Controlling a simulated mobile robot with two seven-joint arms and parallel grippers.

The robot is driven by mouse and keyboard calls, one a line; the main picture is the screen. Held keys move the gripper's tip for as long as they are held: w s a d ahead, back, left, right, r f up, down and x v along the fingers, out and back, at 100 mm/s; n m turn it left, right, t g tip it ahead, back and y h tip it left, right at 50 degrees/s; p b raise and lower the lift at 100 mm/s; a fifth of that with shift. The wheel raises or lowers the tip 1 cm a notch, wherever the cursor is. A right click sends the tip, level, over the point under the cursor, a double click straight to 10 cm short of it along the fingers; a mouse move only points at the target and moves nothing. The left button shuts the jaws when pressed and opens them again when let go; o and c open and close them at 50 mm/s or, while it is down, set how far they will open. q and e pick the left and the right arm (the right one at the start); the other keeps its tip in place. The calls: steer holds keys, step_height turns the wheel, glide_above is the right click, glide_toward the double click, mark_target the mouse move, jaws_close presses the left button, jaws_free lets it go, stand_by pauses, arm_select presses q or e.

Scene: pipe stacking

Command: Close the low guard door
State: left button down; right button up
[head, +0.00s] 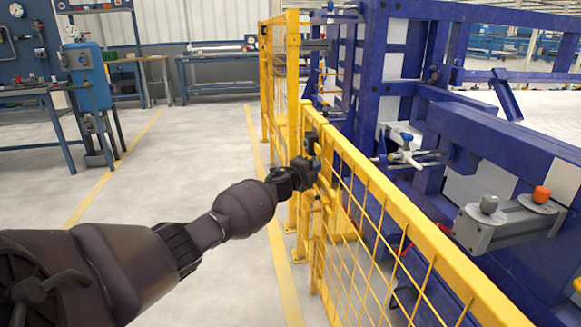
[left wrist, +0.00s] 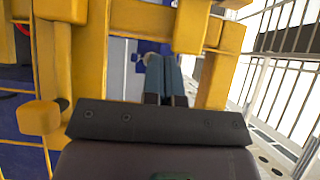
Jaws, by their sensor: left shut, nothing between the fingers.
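The low guard door (head: 385,200) is a yellow frame with wire mesh, running from the middle of the head view to the lower right. Its far end is close to a taller yellow post (head: 293,110); I cannot tell whether it is latched. My left gripper (head: 314,166) is at the far upper end of the door, shut and empty. In the left wrist view its dark fingers (left wrist: 164,78) lie together between yellow frame bars (left wrist: 140,18). Whether they touch the bars is unclear. My right gripper is not in view.
A blue machine frame (head: 395,60) stands behind the door, with a grey box (head: 505,222) bearing an orange knob. Tall yellow fencing (head: 276,85) continues beyond the post. A blue workbench (head: 40,100) stands at the far left. The floor on the left is clear.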

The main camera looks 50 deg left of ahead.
arm_select(q)
steer(key=s+a+p, duration=0.2)
steer(key=s+a, duration=0.5)
steer(key=s, duration=0.4)
steer(key=shift+a+y, duration=0.35)
steer(key=shift+y, duration=0.05)
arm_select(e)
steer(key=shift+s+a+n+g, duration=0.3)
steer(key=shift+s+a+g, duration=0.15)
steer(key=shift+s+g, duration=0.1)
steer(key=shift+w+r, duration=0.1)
